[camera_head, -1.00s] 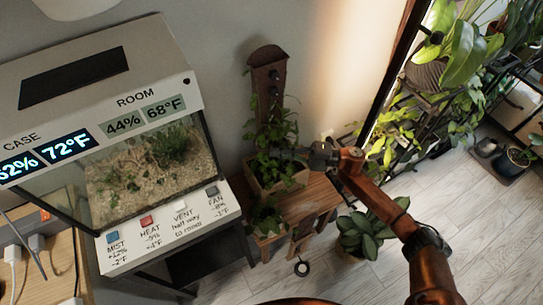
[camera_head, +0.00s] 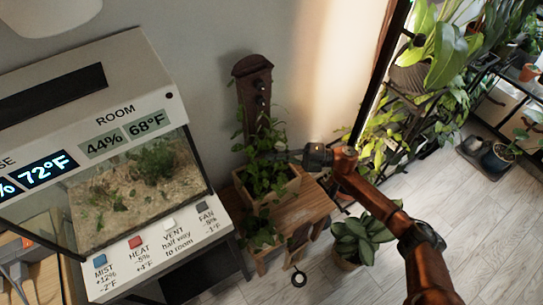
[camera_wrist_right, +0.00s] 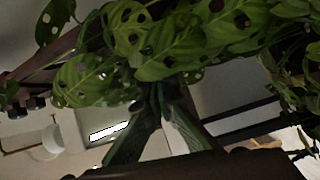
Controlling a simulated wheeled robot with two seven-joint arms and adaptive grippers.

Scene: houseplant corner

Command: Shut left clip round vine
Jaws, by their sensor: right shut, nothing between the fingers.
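The vine (camera_head: 262,175) is a green leafy plant in a wooden planter box (camera_head: 286,190). It climbs in front of a dark brown upright board (camera_head: 252,97) with dark knob-like fittings (camera_head: 261,86) down its face. I cannot make out the left clip or its state. My right gripper (camera_head: 288,156) reaches in from the right, its tip among or in front of the leaves. In the right wrist view the shut, empty fingers (camera_wrist_right: 154,100) point at large holed leaves (camera_wrist_right: 150,40), which hide the tips. The board's knobs (camera_wrist_right: 35,103) show at left there. My left gripper is out of view.
A glass case (camera_head: 140,185) with a control panel stands at left. The planter rests on a small wooden stand (camera_head: 310,205). A potted plant (camera_head: 362,238) is on the floor in front. A shelf of plants (camera_head: 445,90) fills the right; pale floor (camera_head: 400,275) is open.

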